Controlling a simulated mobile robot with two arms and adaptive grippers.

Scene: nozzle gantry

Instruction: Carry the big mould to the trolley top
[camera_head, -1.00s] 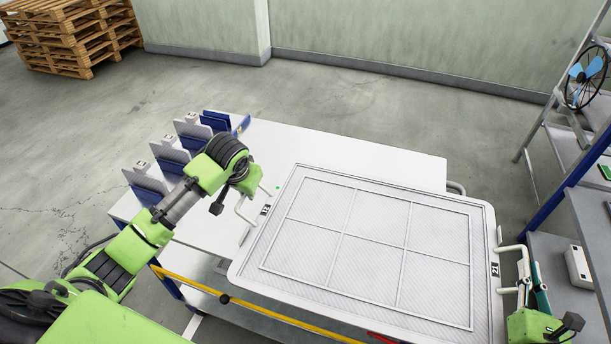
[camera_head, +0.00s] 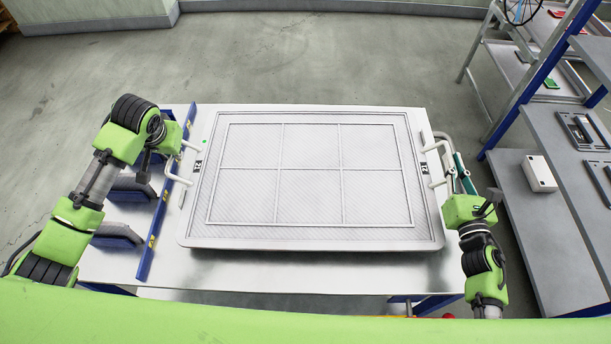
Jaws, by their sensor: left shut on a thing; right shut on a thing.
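The big mould (camera_head: 312,238) is a wide, pale grey framed panel with a grid of ribs and a white handle on each short side. It is level over the white trolley top (camera_head: 270,270); I cannot tell whether it touches the surface. My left gripper (camera_head: 176,158) is shut on the left handle (camera_head: 184,180). My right gripper (camera_head: 455,186) is shut on the right handle (camera_head: 437,160). The fingertips are partly hidden by the gripper bodies.
A blue rail (camera_head: 150,240) and several grey slotted holders (camera_head: 118,232) line the trolley's left side. At right stands a grey shelf unit (camera_head: 510,205) with a white box (camera_head: 539,174). Open floor lies behind the trolley.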

